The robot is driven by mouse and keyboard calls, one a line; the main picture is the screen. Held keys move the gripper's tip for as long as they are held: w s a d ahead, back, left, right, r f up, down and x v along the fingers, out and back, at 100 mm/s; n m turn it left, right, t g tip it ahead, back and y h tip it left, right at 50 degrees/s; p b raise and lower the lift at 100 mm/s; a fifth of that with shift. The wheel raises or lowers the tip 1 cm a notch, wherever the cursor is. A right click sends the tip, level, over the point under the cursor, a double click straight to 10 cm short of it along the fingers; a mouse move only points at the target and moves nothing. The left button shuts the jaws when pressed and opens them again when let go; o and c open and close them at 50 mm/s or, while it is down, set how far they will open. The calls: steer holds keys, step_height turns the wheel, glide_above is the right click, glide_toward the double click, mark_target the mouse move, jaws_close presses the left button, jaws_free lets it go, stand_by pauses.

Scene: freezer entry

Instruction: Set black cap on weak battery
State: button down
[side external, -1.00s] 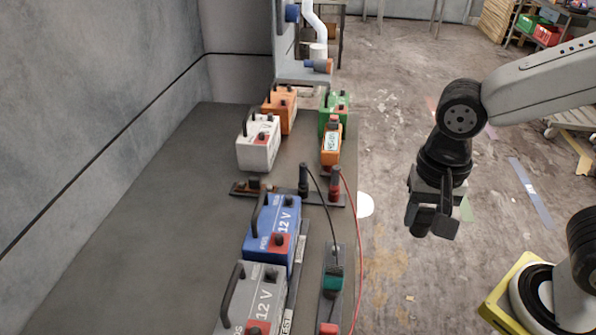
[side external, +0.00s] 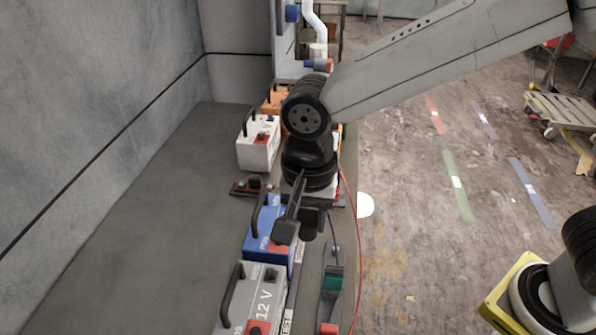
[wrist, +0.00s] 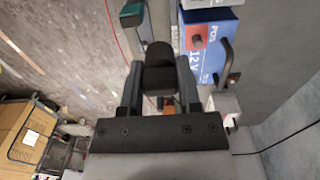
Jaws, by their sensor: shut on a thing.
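My gripper (side external: 298,230) hangs above the right side of the blue 12 V battery (side external: 257,236), beside the lead holder. In the wrist view its jaws (wrist: 158,76) are shut on a black cap (wrist: 158,62), and the blue battery (wrist: 212,55) with its red terminal (wrist: 196,40) lies to the right of them. A grey 12 V battery (side external: 248,298) stands in front of the blue one. A white battery (side external: 258,145) stands behind it, with an orange battery (side external: 272,99) farther back. I cannot tell which battery is the weak one. My arm hides most of the holder.
A red lead (side external: 352,225) runs along the bench's right edge. A teal block and a red block (side external: 328,328) sit on a dark rail at the front right. The bench's left side (side external: 150,220) is clear up to the grey wall.

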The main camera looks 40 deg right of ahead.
glide_above(270, 270)
steer(key=shift+f, duration=0.85)
steer(key=shift+f, duration=0.2)
steer(key=shift+f, duration=1.8)
steer(key=shift+f, duration=1.35)
stand_by(0.6)
steer(key=shift+c, duration=1.1)
jaws_free()
